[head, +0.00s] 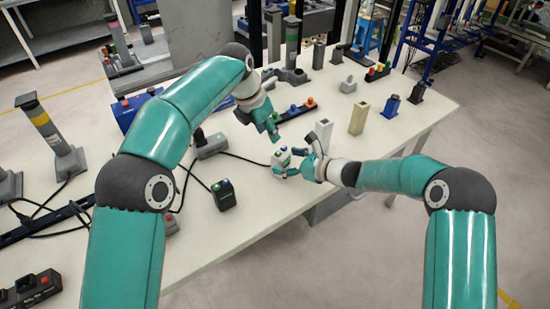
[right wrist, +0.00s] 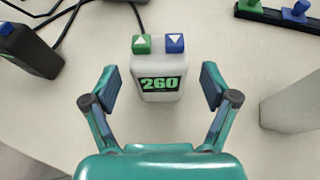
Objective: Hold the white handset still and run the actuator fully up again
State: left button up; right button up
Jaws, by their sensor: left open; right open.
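The white handset (head: 281,158) stands on the table near its middle. In the right wrist view the handset (right wrist: 158,80) shows a green button with an up arrow, a blue button with a down arrow and a display reading 260. My right gripper (head: 298,163) is open, with its fingers on either side of the handset; in the right wrist view (right wrist: 158,88) gaps show at both sides. My left gripper (head: 274,136) is open and empty, above and behind the handset. Several column actuators show, one at left (head: 42,125) and one at the back (head: 291,45); I cannot tell which belongs to the handset.
A black handset (head: 224,195) with a cable stands to the left. A grey box (head: 211,147) has a cable running toward the white handset. A beige block (head: 358,118) and a pale block (head: 323,132) stand right of it.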

aim_at(275, 159)
jog(key=shift+x, duration=2.6)
jog(key=c, duration=1.2)
pick_arm(q)
grip_shut()
